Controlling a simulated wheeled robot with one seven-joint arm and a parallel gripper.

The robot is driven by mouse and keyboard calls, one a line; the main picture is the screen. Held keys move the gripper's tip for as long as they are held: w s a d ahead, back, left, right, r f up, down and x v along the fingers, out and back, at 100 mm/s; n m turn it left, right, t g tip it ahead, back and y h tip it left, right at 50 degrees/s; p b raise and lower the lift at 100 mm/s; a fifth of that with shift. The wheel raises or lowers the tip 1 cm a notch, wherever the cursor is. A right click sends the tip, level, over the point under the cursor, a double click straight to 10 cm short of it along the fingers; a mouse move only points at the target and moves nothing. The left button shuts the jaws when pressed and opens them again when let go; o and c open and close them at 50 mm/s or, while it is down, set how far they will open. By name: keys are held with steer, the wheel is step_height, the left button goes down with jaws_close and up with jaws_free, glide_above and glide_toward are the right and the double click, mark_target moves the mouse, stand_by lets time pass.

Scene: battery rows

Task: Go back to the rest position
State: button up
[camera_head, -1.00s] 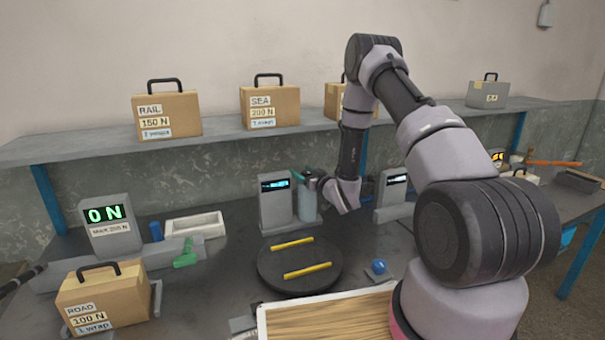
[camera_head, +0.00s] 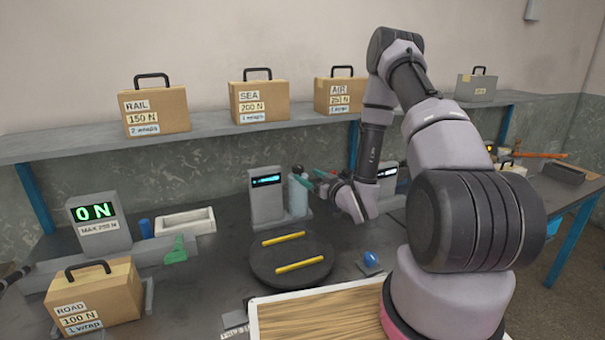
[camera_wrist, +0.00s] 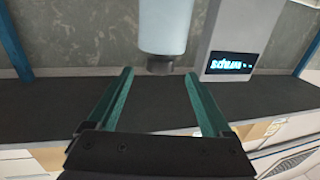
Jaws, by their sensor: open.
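My gripper (camera_head: 311,180) is at the end of my raised arm, over the back of the dark bench, pointing left toward a pale bottle-like cylinder (camera_head: 298,194). In the wrist view its two teal fingers (camera_wrist: 157,85) are spread apart with nothing between them. The pale cylinder (camera_wrist: 164,28) shows beyond the fingertips, with a dark tip at one end. I cannot tell from these views how far the fingers stand from it. A grey device with a lit display (camera_head: 266,197) stands beside the cylinder.
A dark round turntable (camera_head: 292,263) bears two yellow bars. A blue knob (camera_head: 370,259) sits to its right, and a wooden board (camera_head: 320,318) lies in front. A ROAD case (camera_head: 97,295) and a gauge reading 0 N (camera_head: 97,221) stand left. Labelled cases line the shelf (camera_head: 70,147).

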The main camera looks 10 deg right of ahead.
steer(key=shift+s+d, duration=0.1)
steer(key=shift+s, duration=0.25)
